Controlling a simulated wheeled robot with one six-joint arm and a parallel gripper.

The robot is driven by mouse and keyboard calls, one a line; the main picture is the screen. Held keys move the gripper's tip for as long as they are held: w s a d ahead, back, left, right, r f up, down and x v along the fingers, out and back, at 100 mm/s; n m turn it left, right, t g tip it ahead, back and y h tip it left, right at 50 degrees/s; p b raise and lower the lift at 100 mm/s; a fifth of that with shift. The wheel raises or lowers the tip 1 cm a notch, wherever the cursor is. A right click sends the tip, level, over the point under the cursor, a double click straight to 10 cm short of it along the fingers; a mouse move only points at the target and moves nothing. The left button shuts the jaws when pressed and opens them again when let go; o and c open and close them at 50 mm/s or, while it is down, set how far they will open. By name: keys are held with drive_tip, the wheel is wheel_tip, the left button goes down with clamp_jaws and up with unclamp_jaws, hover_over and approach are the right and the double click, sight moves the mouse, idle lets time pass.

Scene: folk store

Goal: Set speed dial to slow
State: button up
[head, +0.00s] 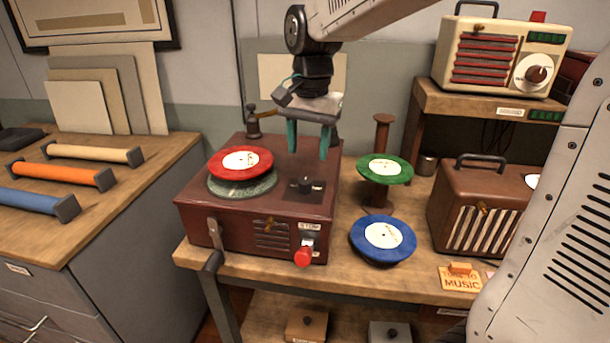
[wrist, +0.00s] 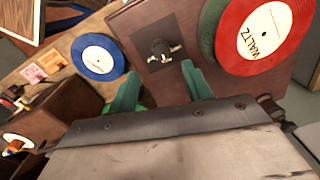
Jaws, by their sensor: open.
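The record player (head: 200,222) is a dark red box on the wooden bench. A small black dial (head: 305,185) sits on a dark plate on its top, right of the turntable; I take it as the speed dial. The dial also shows in the wrist view (wrist: 160,47), with light marks around it that I cannot read. My gripper (head: 308,150) is open and empty, pointing down above and behind the dial, apart from it. In the wrist view, its green fingers (wrist: 158,86) are spread, with the dial beyond them.
A red record (head: 240,162) labelled WALTZ lies on the turntable. A red-knobbed lever (head: 304,254) is on the player's front and a crank (head: 214,245) at its front left. A green record (head: 385,169), blue record (head: 383,239) and brown radio (head: 470,205) stand to the right.

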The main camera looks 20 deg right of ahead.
sight(305, 180)
drive_tip(key=f, duration=0.7)
drive_tip(key=shift+w+a+f, duration=0.15)
drive_tip(key=shift+w+f, duration=0.1)
drive_tip(key=shift+f, duration=0.15)
drive_tip(key=shift+c, duration=0.2)
drive_tip(key=c, duration=0.9)
